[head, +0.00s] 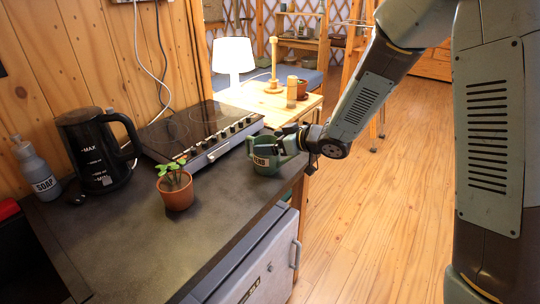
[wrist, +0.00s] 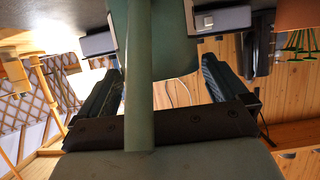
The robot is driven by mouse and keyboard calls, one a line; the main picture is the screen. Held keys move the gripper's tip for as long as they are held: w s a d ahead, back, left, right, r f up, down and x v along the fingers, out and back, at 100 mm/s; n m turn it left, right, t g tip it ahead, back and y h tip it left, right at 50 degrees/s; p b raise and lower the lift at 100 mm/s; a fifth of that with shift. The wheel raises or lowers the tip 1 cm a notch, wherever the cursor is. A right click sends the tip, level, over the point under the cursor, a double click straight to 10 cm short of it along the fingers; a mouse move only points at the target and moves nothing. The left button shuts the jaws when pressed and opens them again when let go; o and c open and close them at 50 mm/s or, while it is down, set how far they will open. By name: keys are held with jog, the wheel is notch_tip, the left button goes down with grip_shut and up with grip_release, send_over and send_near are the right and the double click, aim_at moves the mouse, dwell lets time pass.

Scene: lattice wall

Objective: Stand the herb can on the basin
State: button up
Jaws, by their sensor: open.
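The green herb can (head: 264,158), with a pale label, stands upright on the dark counter near its right edge. My gripper (head: 288,140) is at the can's right side, on the handle side. In the wrist view the can (wrist: 185,40) fills the upper middle, and a green strip, seemingly its handle, runs down between the fingers of my gripper (wrist: 161,72). The fingers are apart, one on each side of the strip, and do not appear closed on it. I cannot make out the basin for certain; a black, partly cut-off object is at the head view's left edge.
A potted plant (head: 176,188) stands left of the can. A hob (head: 195,125) lies behind, with a black kettle (head: 95,150) and soap bottle (head: 36,168) at left. A lamp (head: 233,58) stands on a wooden table beyond.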

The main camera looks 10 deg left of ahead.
jog(key=c, duration=1.5)
jog(key=shift+d+r, duration=0.15)
jog(key=shift+r, duration=0.8)
jog(key=shift+d+r, duration=0.1)
jog(key=shift+r, duration=0.85)
jog(key=a+r+v, duration=0.1)
jog(key=r+v, duration=0.2)
jog(key=v, duration=1.3)
